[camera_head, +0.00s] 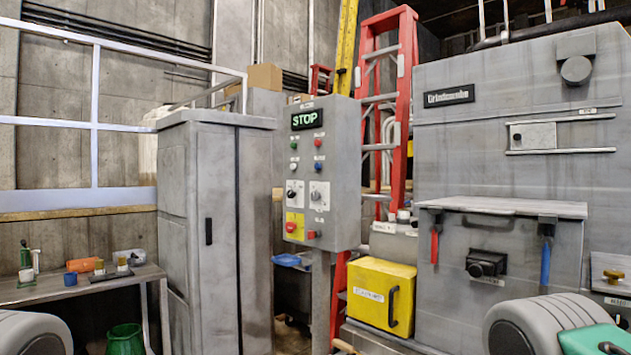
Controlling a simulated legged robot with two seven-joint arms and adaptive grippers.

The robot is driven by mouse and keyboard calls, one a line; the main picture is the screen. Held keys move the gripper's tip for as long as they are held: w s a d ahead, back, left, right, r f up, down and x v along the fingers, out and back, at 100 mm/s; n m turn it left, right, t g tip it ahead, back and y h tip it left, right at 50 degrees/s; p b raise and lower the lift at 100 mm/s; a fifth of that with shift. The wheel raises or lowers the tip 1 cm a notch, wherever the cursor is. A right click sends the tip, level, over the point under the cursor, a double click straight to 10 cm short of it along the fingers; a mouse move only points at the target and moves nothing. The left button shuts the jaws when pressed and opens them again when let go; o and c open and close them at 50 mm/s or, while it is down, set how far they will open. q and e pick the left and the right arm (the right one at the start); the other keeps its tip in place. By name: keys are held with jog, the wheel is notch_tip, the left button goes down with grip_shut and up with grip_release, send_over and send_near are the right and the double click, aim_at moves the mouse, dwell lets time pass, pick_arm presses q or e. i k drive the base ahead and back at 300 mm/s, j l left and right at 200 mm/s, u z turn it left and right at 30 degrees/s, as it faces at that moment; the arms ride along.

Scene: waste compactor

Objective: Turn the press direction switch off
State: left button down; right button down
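A grey control box (342,225) on a post stands near the middle of the view. Its lit display (305,120) reads STOP. Below it are several small green, red and blue buttons or lamps. Lower down are two rotary switches on plates, a left one (292,193) and a right one (318,196). The labels are too small to read, so I cannot tell which is the press direction switch, nor its setting. A red button (291,227) sits on a yellow plate below.
A tall grey cabinet (183,240) stands left of the control box. A large grey machine (515,115) fills the right, with a yellow box (370,295) beside it. A red ladder (405,110) stands behind. A metal table (60,287) with small items is at the left.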

aim_at(291, 195)
jog(key=i+j+z, duration=0.3)
jog(key=i, duration=0.5)
jog(key=i+j+z, duration=0.35)
jog(key=i+j, duration=0.35)
